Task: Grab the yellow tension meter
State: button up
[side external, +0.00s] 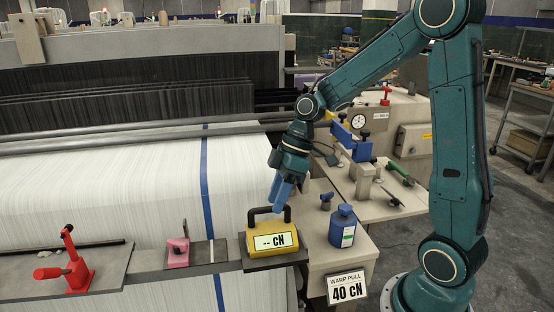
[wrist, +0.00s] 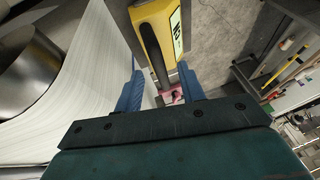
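The yellow tension meter (side external: 274,235) sits upright on a dark plate at the front edge of the loom. Its display reads "-- CN", and a black handle (side external: 287,212) arches over its top. My gripper (side external: 283,194) points down at the handle, its blue fingers level with or just above the handle's top. In the wrist view, the fingers (wrist: 160,72) are spread apart, and the meter's yellow body (wrist: 152,38) and dark handle (wrist: 157,68) show between them. No finger clearly touches the handle. Whether the fingertips reach down around it cannot be told.
A blue bottle (side external: 342,227) stands close right of the meter, with a "WARP PULL 40 CN" sign (side external: 346,287) in front. A pink clamp (side external: 178,250) and a red toggle clamp (side external: 70,265) sit to the left. White warp threads (side external: 120,180) spread behind.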

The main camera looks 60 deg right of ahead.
aim_at(272, 229)
jog(key=shift+x, duration=1.7)
jog(key=shift+r, duration=0.1)
grip_shut()
